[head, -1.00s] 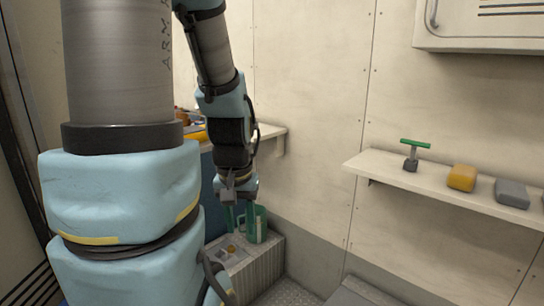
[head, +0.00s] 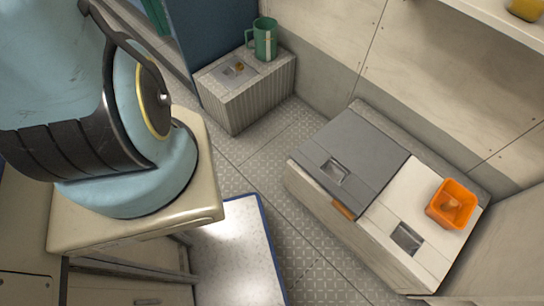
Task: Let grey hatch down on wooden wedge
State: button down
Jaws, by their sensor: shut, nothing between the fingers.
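The grey hatch (head: 362,143) is the left lid on a low locker at the right of the head view. It lies flat or nearly flat, with a recessed handle (head: 334,171) near its front edge. An orange-brown wooden piece, which looks like the wedge (head: 343,210), shows at the hatch's front right corner, at the rim of the locker. I cannot tell whether the hatch bears on it or how far it reaches under. My gripper is out of view; only large blue parts of my arm show at the left.
Beside the hatch is a white lid (head: 420,215) with its own recessed handle and an orange bin (head: 452,204) on it. A ribbed box (head: 250,95) with a green mug (head: 265,40) stands at the back. Patterned floor (head: 270,135) lies clear between them. A shelf crosses the top right.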

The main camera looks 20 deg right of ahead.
aim_at(349, 158)
jog(key=k+l+u, duration=0.1)
jog(key=k+u, duration=0.4)
jog(key=u, duration=0.2)
jog(key=k+u, duration=0.35)
jog(key=k+j, duration=0.1)
jog(key=k, duration=0.35)
